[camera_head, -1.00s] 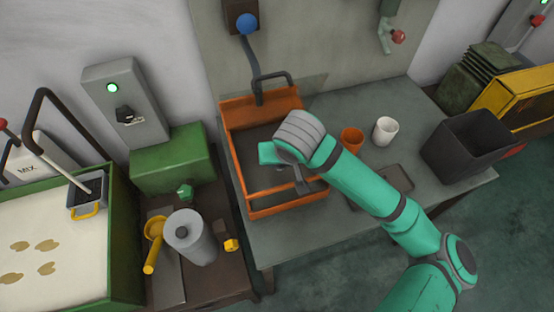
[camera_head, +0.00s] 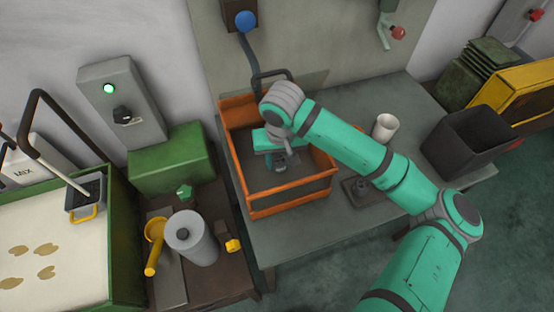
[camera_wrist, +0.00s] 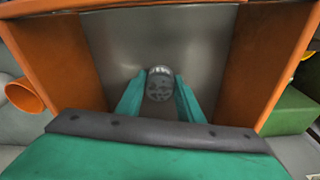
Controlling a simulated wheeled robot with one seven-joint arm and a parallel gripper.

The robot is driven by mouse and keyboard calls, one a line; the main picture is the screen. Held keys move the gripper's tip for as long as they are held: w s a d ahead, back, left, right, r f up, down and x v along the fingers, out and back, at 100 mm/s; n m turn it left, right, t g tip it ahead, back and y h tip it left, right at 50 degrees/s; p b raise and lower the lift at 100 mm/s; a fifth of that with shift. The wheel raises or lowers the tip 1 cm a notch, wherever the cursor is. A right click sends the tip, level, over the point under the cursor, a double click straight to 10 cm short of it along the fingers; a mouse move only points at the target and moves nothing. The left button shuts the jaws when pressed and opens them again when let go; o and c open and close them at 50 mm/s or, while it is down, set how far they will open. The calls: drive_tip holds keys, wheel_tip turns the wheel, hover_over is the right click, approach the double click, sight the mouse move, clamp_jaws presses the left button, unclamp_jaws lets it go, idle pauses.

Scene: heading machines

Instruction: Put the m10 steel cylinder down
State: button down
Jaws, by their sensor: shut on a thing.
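The m10 steel cylinder (camera_wrist: 160,84) is a short grey piece with a worn, speckled end. It sits between the two teal fingers of my gripper (camera_wrist: 159,98) in the wrist view. The fingers are shut on it. In the head view my gripper (camera_head: 283,160) is inside the outline of an orange-walled bin (camera_head: 290,207), pointing down. The bin's grey floor is behind the cylinder in the wrist view, with orange walls (camera_wrist: 55,55) on both sides. I cannot tell whether the cylinder touches the floor.
The bin stands on a grey bench (camera_head: 405,125). A white cup (camera_head: 385,127), a dark fixture (camera_head: 360,190) and a dark open box (camera_head: 468,143) are to its right. A lever with a blue knob (camera_head: 245,20) rises behind. A grey canister (camera_head: 191,238) stands at left.

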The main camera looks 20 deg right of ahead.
sight(280, 162)
drive_tip(key=shift+d+f, duration=0.1)
drive_tip(key=c, duration=1.2)
unclamp_jaws()
drive_tip(key=shift+s+r, duration=0.25)
drive_tip(key=shift+r, duration=1.7)
drive_tip(key=shift+s+r, duration=0.2)
drive_tip(key=shift+r, duration=1.75)
